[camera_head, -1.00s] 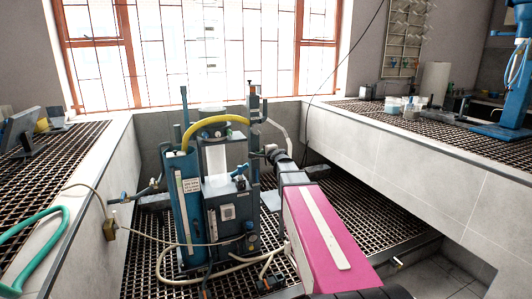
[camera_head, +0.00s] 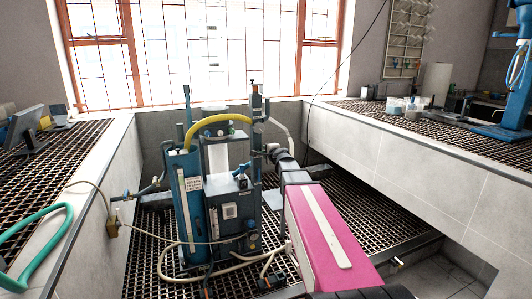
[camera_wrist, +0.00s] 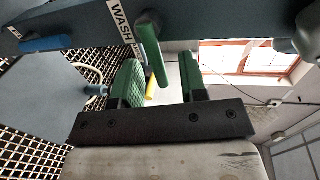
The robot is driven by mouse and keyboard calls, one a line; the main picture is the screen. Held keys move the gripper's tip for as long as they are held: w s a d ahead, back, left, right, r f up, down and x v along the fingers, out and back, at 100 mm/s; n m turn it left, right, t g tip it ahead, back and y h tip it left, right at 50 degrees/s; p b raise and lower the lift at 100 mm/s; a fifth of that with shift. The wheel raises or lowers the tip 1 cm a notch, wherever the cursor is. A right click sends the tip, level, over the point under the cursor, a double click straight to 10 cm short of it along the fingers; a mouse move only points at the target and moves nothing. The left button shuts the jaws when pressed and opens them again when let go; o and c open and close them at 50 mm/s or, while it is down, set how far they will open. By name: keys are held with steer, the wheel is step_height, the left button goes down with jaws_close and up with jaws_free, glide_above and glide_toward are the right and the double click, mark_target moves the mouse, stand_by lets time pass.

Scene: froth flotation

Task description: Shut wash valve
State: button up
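The wash valve shows in the wrist view as a green lever handle (camera_wrist: 153,52) beside a white label reading WASH (camera_wrist: 120,20), on a dark blue-grey body. My gripper (camera_wrist: 160,82) has its two green-padded fingers apart. The lever's free end reaches into the gap between them, nearer the left finger; I cannot tell whether it touches. In the head view my gripper (camera_head: 273,152) is at the upper right side of the blue flotation machine (camera_head: 190,215). The valve lever cannot be made out there.
A blue handle (camera_wrist: 45,44) is left of the label in the wrist view. The machine carries a yellow hose (camera_head: 218,120) and stands on a floor grating between tiled ledges. A pale hose (camera_head: 170,272) loops at its base. A green hose (camera_head: 50,245) lies at left.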

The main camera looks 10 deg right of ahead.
steer(key=v, duration=1.1)
steer(key=shift+r, duration=0.2)
steer(key=s+a+f+n+g, duration=0.3)
steer(key=s+f+n+g, duration=0.4)
steer(key=f, duration=0.5)
steer(key=s+a+f+n+g, duration=0.45)
steer(key=s+f, duration=0.45)
steer(key=f, duration=0.3)
steer(key=s+d+f+n+g+h, duration=0.3)
steer(key=s+f, duration=0.3)
steer(key=s, duration=0.2)
steer(key=shift+d+n+g, duration=0.2)
steer(key=shift+n+g, duration=0.35)
steer(key=shift+n, duration=0.1)
